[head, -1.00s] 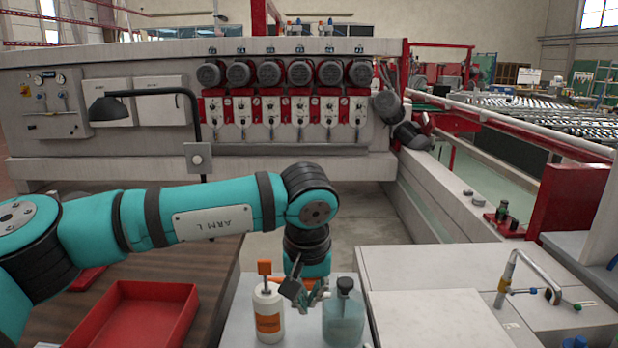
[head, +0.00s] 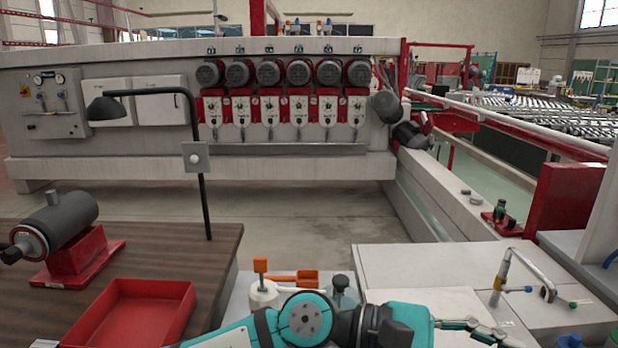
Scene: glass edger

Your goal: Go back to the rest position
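My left arm lies low across the bottom of the head view, pointing right. Its gripper (head: 476,330) is over the front of the white cabinet top at the right. I see no object in its fingers, but they are side-on and partly cut off, so I cannot tell how far they are apart. My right gripper is not in view.
A white bottle with an orange top (head: 262,291) and a dark-capped bottle (head: 342,289) stand behind my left arm, partly hidden. An orange item (head: 306,278) lies behind them. A red tray (head: 130,312) and a lamp (head: 198,158) are left. The white cabinet (head: 430,266) has bare top space.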

